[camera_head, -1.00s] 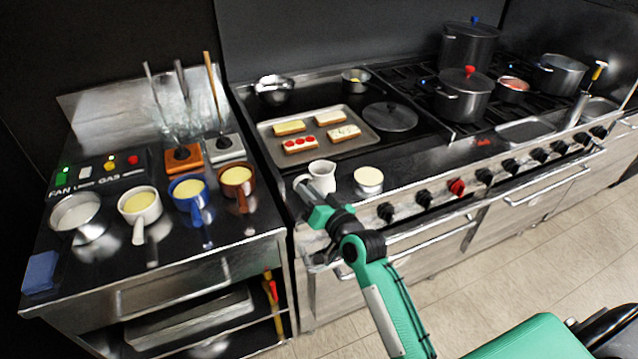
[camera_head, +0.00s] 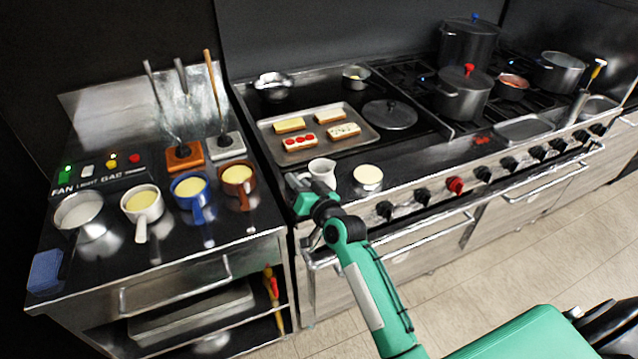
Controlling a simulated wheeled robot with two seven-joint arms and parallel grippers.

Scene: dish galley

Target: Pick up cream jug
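The cream jug (camera_head: 322,171) is small and white. It stands upright on the front edge of the steel range, just below the baking tray. My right gripper (camera_head: 297,184) is at the jug's left front side, close to it or touching it. The gripper and wrist hide part of the jug's lower left side and its handle area. I cannot tell whether the fingers are open or shut, or whether they hold the jug. My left gripper is not in view.
A metal cup with a cream-coloured top (camera_head: 367,178) stands just right of the jug. Behind is a baking tray (camera_head: 352,112) with several toasts. Several handled cups, among them a brown one (camera_head: 238,182), stand on the left counter. A row of knobs (camera_head: 385,209) lines the range front.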

